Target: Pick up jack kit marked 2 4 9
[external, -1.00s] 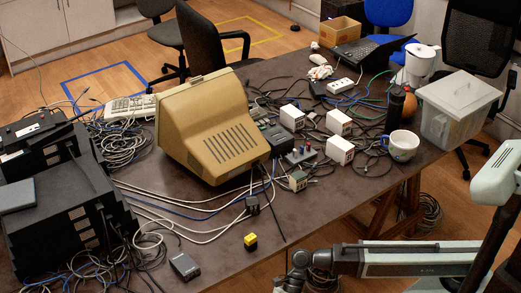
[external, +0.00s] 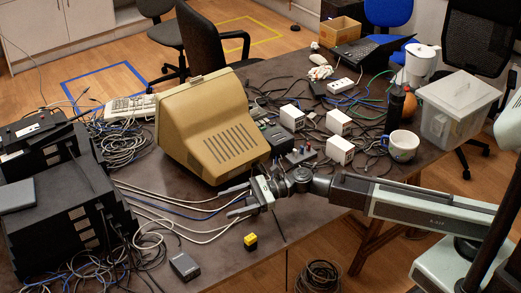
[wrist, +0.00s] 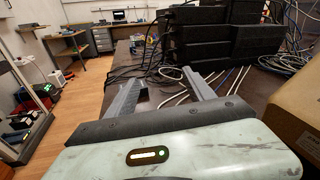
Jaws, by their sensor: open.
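Three white boxes, a back-left box (external: 292,117), a back-right box (external: 338,122) and a front box (external: 340,151), stand on the dark table among cables. No marking 2 4 9 is readable on them, so I cannot tell which thing is the jack kit. My gripper (external: 228,200) is low over the table in front of the beige monitor, left of the boxes, with its fingers pointing left. My arm covers some small items near the monitor's front corner.
The beige monitor (external: 215,128) stands close behind my gripper. Black stacked equipment (external: 60,210) is at the left. A yellow block (external: 250,242) and dark adapter (external: 185,265) lie near the front edge. A mug (external: 403,146) and clear bin (external: 460,108) are at the right.

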